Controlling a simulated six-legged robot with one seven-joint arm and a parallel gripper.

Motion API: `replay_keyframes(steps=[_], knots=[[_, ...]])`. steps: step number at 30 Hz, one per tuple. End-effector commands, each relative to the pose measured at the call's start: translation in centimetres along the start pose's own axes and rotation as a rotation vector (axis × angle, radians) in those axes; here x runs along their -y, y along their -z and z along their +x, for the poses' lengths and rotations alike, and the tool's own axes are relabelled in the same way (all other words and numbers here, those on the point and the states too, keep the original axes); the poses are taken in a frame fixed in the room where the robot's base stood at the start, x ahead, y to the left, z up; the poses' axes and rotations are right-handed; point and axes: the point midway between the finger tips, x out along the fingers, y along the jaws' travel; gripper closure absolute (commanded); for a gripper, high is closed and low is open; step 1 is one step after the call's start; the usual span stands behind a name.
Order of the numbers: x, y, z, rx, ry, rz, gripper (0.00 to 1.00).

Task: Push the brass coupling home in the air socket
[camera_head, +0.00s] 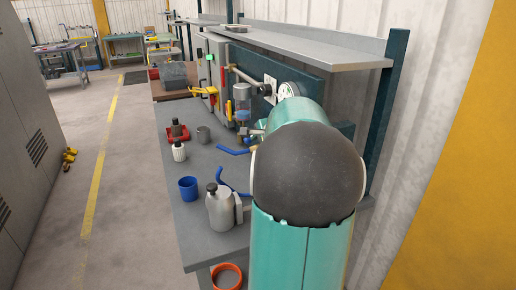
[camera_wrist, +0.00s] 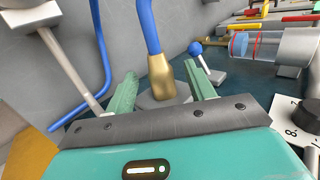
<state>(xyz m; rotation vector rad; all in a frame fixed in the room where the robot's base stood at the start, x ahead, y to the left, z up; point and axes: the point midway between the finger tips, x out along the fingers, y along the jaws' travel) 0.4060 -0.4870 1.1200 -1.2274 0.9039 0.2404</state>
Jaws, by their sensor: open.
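In the wrist view the brass coupling (camera_wrist: 160,80) hangs on the end of a blue hose (camera_wrist: 147,25). It stands between the two green fingers of my gripper (camera_wrist: 160,88), with a visible gap on each side. My gripper is open and grips nothing. A grey fitting (camera_wrist: 152,102), perhaps the air socket, shows at the coupling's lower end, partly hidden by my gripper body. I cannot tell how far the coupling sits in it. In the head view my arm hides the gripper; the blue hose (camera_head: 234,151) shows left of it.
A blue-knobbed lever (camera_wrist: 197,50) stands close right of the fingers, near a clear cylinder (camera_wrist: 270,46) and a dial (camera_wrist: 300,125). A shelf (camera_head: 310,50) overhangs.

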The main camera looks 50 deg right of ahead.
Motion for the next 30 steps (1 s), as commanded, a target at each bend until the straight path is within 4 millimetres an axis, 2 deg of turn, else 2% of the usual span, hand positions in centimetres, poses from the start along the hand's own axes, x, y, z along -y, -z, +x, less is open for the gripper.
replay_keyframes(steps=[12,16,21,30], knots=[[0.1,0.0,-8.8,-0.003,0.004,-0.002,0.46],[0.1,0.0,-11.1,-0.002,0.003,-0.001,0.46],[0.0,0.0,-12.6,-0.001,0.002,0.001,0.46],[0.0,0.0,-12.8,-0.001,0.001,-0.001,0.46]])
